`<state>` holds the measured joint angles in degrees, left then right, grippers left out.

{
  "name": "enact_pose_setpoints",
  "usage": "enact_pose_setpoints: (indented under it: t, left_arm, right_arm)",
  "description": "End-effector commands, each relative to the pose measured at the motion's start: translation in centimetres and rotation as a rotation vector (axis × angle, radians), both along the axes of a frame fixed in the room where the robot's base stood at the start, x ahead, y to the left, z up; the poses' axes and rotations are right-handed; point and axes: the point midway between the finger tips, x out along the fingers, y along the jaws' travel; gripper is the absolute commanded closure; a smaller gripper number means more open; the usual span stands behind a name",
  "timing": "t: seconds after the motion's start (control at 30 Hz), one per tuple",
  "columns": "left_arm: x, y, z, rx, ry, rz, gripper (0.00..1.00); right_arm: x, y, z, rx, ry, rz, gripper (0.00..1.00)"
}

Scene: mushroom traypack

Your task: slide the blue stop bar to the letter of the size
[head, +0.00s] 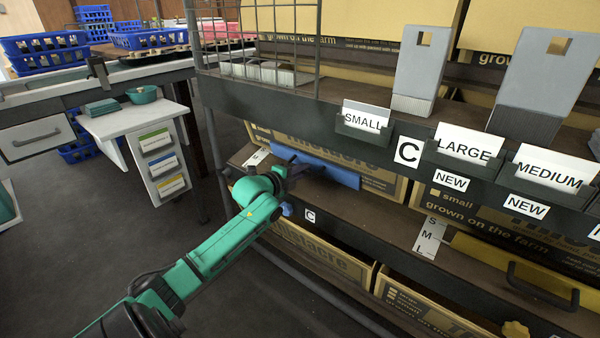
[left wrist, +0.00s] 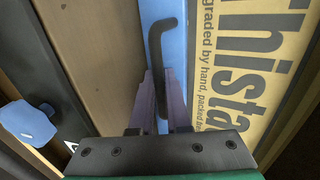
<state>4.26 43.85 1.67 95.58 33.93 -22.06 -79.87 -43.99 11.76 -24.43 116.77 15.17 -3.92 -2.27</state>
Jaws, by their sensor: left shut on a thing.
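The blue stop bar (head: 338,174) lies along the middle shelf in front of a yellow box, partly behind my left arm in the head view. In the left wrist view the blue bar (left wrist: 177,60) carries a dark bent handle (left wrist: 155,50). My left gripper (head: 300,166) is at the bar; in the left wrist view its two fingers (left wrist: 158,95) are shut on the handle. A strip with the letters S, M, L (head: 431,237) lies on the shelf to the right, apart from the bar. My right gripper is in neither view.
Cards reading SMALL (head: 362,118), LARGE (head: 465,147) and MEDIUM (head: 552,173) stand on the upper shelf edge. A blue knob (head: 287,208) sits at the lower shelf edge, near a C label (head: 310,215). The shelf (head: 365,217) between bar and letter strip looks clear.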

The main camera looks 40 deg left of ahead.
Motion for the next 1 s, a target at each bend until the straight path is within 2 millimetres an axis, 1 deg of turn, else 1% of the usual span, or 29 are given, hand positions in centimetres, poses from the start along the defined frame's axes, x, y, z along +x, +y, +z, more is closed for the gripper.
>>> enact_pose_setpoints:
  t: [0.03, 0.13, 0.17, 0.2, 0.23, 0.53, 0.67, 0.87, 1.0]
  left_arm:
    - [0.1, 0.0, 0.4, 0.001, -0.009, 0.000, 1.00]
    - [0.1, 0.0, 0.4, 0.001, -0.011, 0.000, 1.00]
    - [0.1, 0.0, 0.5, 0.001, -0.011, 0.000, 0.78]
    - [0.1, 0.0, 0.4, 0.001, -0.011, 0.000, 0.62]
    - [0.1, 0.0, 0.4, 0.001, -0.010, 0.000, 0.55]
    - [-0.1, 0.0, 0.3, 0.001, -0.007, 0.000, 0.55]
    - [-0.8, 0.0, 0.5, 0.000, -0.005, 0.000, 0.55]
    - [-3.8, -0.1, 1.2, 0.002, -0.002, 0.000, 0.55]
    - [-6.5, -0.2, 1.9, 0.001, -0.002, -0.001, 0.55]
  right_arm:
    - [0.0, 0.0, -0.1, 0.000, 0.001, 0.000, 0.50]
    - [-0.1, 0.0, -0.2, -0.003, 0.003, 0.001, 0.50]
    - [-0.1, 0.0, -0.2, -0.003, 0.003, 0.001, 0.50]
    - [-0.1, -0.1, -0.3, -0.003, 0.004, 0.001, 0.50]
    - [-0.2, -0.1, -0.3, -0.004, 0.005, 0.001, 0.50]
    - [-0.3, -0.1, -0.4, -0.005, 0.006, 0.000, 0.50]
    - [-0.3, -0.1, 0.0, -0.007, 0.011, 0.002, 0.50]
    - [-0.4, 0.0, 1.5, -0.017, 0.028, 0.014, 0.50]
    - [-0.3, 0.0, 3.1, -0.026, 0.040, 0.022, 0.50]
